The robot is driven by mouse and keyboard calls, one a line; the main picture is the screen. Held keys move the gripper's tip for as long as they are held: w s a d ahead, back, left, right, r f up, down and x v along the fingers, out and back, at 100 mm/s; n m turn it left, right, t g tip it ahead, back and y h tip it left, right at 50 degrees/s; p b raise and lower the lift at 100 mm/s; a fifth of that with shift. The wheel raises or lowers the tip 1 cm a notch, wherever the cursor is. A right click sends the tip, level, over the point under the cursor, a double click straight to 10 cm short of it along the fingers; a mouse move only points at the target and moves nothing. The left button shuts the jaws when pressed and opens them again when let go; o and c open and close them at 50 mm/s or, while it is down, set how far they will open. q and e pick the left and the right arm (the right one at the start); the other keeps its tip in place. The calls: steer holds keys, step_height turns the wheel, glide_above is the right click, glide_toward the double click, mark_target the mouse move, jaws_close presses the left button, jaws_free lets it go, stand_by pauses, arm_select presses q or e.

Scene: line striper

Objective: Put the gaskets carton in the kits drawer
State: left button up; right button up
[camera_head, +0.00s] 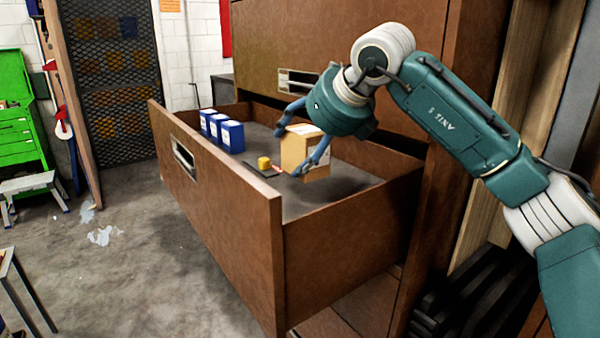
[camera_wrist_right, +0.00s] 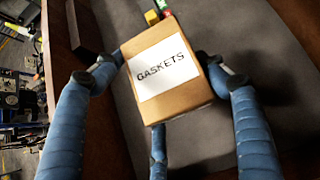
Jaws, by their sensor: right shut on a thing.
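The gaskets carton (camera_head: 300,148) is a small brown box, held inside the open drawer's outline. Its white label reading GASKETS shows in the right wrist view (camera_wrist_right: 163,68). My right gripper (camera_head: 303,150) is shut on the carton, with blue fingers on its sides. The drawer (camera_head: 230,215) is brown wood, pulled far out of its cabinet, with a grey floor. I cannot read a label on its front, nor tell for certain whether the carton touches the floor. My left gripper is not in view.
Several blue boxes (camera_head: 230,137) stand in a row at the drawer's far left end. A small yellow object (camera_head: 264,163) and a dark flat item (camera_head: 258,172) lie left of the carton. The drawer floor right of the carton (camera_head: 345,180) is clear.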

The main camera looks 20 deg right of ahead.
mark_target(302, 175)
steer(key=shift+s+f, duration=0.2)
steer(key=shift+f, duration=0.85)
step_height(302, 175, down, 4)
steer(key=shift+w+r+p, duration=0.1)
steer(key=shift+r+p, duration=0.15)
steer(key=shift+p, duration=0.25)
steer(key=shift+f, duration=0.45)
steer(key=o, duration=1.3)
steer(key=shift+c, duration=0.2)
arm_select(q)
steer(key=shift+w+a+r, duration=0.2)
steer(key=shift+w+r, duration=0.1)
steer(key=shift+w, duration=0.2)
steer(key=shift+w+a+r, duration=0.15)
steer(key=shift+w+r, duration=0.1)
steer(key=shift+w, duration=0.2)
arm_select(e)
steer(key=shift+r, duration=0.1)
